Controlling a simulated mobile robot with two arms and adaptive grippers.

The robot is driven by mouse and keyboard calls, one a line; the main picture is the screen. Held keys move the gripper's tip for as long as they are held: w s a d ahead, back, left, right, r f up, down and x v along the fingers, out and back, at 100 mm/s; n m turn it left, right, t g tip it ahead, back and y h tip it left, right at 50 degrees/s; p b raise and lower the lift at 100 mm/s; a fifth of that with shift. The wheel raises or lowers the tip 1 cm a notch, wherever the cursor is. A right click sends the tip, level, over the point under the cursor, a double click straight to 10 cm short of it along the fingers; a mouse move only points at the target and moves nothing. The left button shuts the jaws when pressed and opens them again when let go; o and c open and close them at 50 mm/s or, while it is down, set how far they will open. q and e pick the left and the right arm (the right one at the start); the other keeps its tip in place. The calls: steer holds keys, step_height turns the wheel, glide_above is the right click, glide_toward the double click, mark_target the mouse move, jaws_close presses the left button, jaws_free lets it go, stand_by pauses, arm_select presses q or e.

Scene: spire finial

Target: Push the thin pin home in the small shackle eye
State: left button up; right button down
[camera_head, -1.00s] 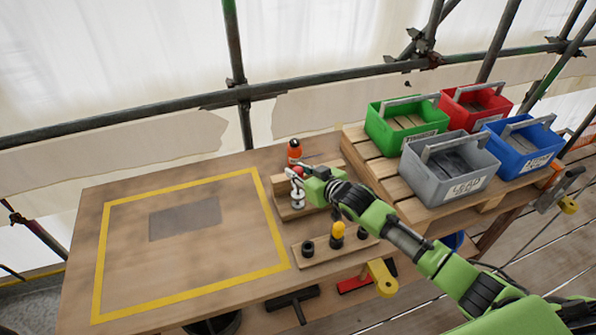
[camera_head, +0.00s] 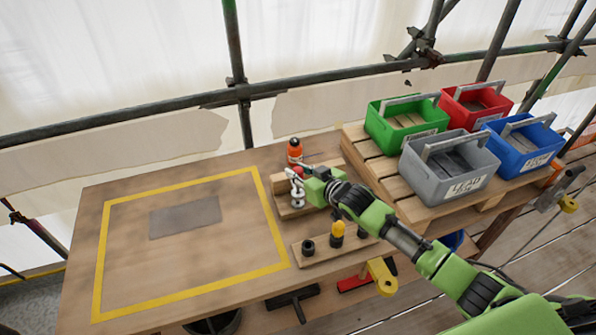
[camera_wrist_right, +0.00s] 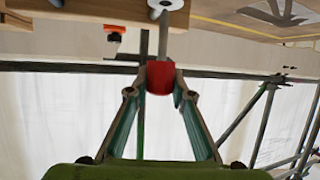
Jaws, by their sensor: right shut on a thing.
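My right gripper (camera_head: 305,177) is shut on the red head of the thin pin (camera_wrist_right: 161,78), at the wooden block on the bench. In the wrist view the pin's grey shank (camera_wrist_right: 164,45) runs from the red head toward a pale metal round (camera_wrist_right: 158,8) at the block's edge. The small shackle (camera_head: 298,197) shows as silver metal just below the gripper in the head view. Its eye is too small to make out, and I cannot tell how deep the shank sits in it. My left gripper is not in view.
An orange bottle (camera_head: 295,150) stands close behind the gripper. A wooden rack (camera_head: 322,252) with black and yellow pieces lies in front. Green, red, grey and blue crates (camera_head: 451,188) stand on a pallet at right. The yellow-outlined bench area at left is clear except for a grey patch.

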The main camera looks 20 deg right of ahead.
steer(key=shift+f+b, duration=1.15)
steer(key=shift+f, duration=0.6)
steer(key=shift+r, duration=0.15)
steer(key=shift+r+p, duration=1.5)
steer(key=shift+p, duration=0.2)
steer(key=shift+p, duration=0.4)
stand_by(0.3)
steer(key=shift+f+b, duration=1.15)
steer(key=shift+f, duration=0.45)
steer(key=c, duration=1.7)
jaws_free()
